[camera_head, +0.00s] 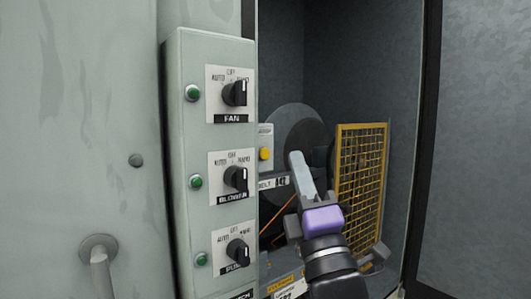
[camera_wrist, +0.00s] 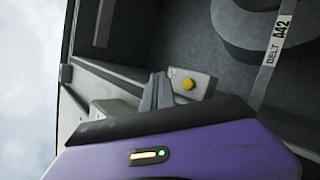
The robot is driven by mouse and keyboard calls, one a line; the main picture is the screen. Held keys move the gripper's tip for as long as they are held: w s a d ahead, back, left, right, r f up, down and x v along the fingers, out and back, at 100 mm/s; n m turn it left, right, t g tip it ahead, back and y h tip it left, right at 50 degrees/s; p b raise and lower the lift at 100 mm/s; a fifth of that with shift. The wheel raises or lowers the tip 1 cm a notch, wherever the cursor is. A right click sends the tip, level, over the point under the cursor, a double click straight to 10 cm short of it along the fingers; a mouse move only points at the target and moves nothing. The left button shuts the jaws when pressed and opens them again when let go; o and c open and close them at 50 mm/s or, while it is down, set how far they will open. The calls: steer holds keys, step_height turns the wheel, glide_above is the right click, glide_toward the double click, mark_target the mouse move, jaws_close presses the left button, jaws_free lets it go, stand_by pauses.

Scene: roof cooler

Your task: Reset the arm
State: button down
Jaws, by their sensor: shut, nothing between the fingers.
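My gripper (camera_head: 301,172) is shut and empty. In the head view it points up and to the left, in front of the open cooler compartment (camera_head: 345,65). Its purple housing (camera_head: 322,220) shows below the fingers. In the wrist view the gripper fingers (camera_wrist: 158,92) are together, and the housing (camera_wrist: 180,150) fills the lower part. A box with a yellow button (camera_head: 264,153) is behind and left of the fingers; the button also shows in the wrist view (camera_wrist: 188,84). I cannot tell how far the fingertips are from it.
A control panel (camera_head: 190,60) with FAN (camera_head: 234,93), BLOWER (camera_head: 236,179) and a third knob (camera_head: 237,250) stands left of the gripper. A yellow mesh guard (camera_head: 360,180) is close on the right. A grey wheel (camera_head: 298,130) with a belt tagged A42 (camera_wrist: 280,42) is behind.

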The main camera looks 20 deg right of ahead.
steer(key=s+f+m+g+y+b, duration=0.1)
steer(key=s+f+m, duration=0.4)
steer(key=f, duration=0.4)
steer(key=s+a+f+m+g, duration=0.1)
steer(key=s+f+m, duration=0.4)
steer(key=f, duration=0.4)
steer(key=s+f+m+g+y+b, duration=0.1)
steer(key=s+f+m, duration=0.45)
steer(key=f, duration=0.35)
steer(key=s+f+m+g+b, duration=0.1)
steer(key=s+f+g, duration=0.3)
steer(key=s+f, duration=0.6)
steer(key=s+f+m+g+b, duration=0.1)
steer(key=s+f+m+g, duration=0.2)
steer(key=s+f, duration=0.7)
steer(key=s+g, duration=0.1)
steer(key=s, duration=0.4)
steer(key=shift+d, duration=0.25)
